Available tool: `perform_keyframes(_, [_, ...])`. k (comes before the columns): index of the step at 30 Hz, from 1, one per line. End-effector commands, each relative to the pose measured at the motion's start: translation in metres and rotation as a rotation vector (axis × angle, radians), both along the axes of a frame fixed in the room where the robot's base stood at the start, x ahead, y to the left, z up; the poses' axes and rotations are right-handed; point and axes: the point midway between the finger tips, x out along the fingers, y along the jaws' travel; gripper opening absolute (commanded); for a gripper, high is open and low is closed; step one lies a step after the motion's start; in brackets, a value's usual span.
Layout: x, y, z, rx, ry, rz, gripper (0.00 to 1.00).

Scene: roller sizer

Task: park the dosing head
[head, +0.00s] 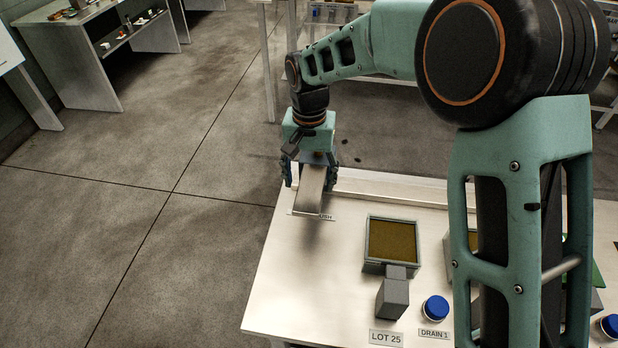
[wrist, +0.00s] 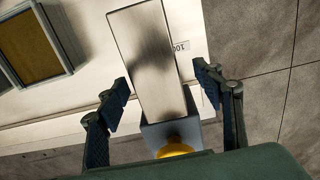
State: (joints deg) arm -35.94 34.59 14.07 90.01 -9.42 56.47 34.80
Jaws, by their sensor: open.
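My gripper (head: 311,178) is open at the far left corner of the white bench, its fingers pointing down. A long brushed-metal piece (head: 309,195) lies between and below its fingers. In the wrist view the metal piece (wrist: 150,60) runs between the open fingers (wrist: 162,84), with a gap on both sides. A blue-grey block (wrist: 153,134) and a yellow round part (wrist: 177,150) sit at its near end, partly hidden by my gripper's body. I cannot tell for certain whether these parts are the dosing head. A partly covered label (head: 326,217) is beside the metal piece.
A square tray of brown grains (head: 393,240) stands on the bench (head: 290,290), with a grey block (head: 393,297) before it. A blue cap (head: 435,308) is beside labels "LOT 25" and "DRAIN 1". My arm hides the bench's right part. Open floor lies left.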

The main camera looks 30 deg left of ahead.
Motion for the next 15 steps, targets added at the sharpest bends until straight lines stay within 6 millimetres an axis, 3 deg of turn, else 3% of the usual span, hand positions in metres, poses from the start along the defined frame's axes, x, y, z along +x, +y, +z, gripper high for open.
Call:
perform_keyframes(5, [0.001,0.0,0.015,0.001,-0.003,0.0,0.61])
perform_keyframes(15, [0.001,0.001,0.085,0.003,-0.003,0.0,0.61])
